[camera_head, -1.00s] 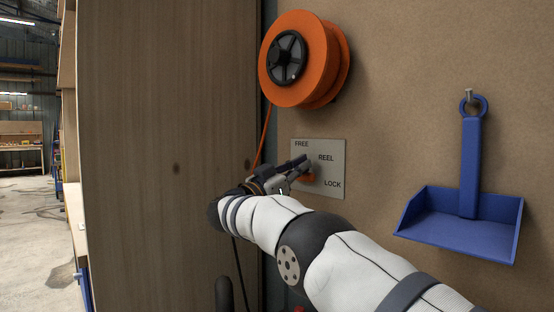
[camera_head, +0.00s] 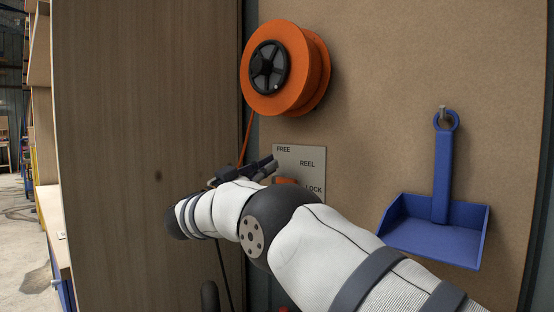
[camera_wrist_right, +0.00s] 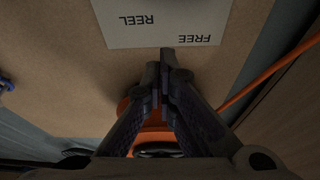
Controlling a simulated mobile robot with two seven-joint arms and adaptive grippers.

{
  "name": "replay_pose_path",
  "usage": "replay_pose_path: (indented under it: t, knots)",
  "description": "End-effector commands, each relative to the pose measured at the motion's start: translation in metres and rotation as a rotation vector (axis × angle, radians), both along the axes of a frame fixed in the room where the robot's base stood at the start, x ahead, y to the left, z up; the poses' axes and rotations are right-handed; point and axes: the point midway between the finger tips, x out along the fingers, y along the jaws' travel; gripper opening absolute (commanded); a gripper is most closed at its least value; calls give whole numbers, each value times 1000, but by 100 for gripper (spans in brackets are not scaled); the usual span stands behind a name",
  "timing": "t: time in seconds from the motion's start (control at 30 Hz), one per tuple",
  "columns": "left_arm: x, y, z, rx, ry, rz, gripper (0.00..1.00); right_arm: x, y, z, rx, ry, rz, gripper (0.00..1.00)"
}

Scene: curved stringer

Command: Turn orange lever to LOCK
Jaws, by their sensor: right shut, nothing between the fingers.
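The grey plate (camera_head: 298,153) on the brown board reads FREE at top, REEL in the middle and LOCK at lower right. The orange lever (camera_head: 288,181) shows in part low on the plate, just left of LOCK; my right arm hides some of it, so its exact angle is unclear. My right gripper (camera_head: 264,168) is shut and empty, at the plate's left edge, above and left of the lever. In the right wrist view the shut fingertips (camera_wrist_right: 166,53) are by the upside-down plate (camera_wrist_right: 180,22); the lever is not seen there. My left gripper is not in view.
An orange reel (camera_head: 316,68) with a black hub hangs above the plate; its orange cord (camera_head: 246,137) runs down at the left. A wooden panel (camera_head: 150,100) stands close at the left. A blue dustpan (camera_head: 440,225) hangs at the right. Bare board lies between plate and dustpan.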

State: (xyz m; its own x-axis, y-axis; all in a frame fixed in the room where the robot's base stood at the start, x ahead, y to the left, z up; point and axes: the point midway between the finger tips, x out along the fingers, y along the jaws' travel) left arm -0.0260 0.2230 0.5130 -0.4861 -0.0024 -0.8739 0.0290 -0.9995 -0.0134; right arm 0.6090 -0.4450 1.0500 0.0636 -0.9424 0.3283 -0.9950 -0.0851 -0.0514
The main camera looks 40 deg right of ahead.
Motion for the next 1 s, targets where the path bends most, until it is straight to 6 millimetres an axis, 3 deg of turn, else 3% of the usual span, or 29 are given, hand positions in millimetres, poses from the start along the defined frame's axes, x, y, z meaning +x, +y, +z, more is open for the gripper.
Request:
replay_pose_path:
  t: [0.1, 0.23, 0.8, 0.87, 0.97, 1.0]
  knots:
    - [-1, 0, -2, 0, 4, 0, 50, -1, 21, -9, -1, 2, 3, 0]
    - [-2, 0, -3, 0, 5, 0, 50, -2, 34, -13, 0, 1, 2, 0]
    - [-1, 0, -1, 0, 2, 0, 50, 0, 39, -18, -7, 15, 18, 0]
    - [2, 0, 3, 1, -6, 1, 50, 10, 42, -35, -29, 68, 77, 0]
    - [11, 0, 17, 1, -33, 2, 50, 33, 55, -102, -57, 243, 291, 0]
    - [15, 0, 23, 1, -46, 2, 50, 37, 63, -138, -47, 327, 395, 0]
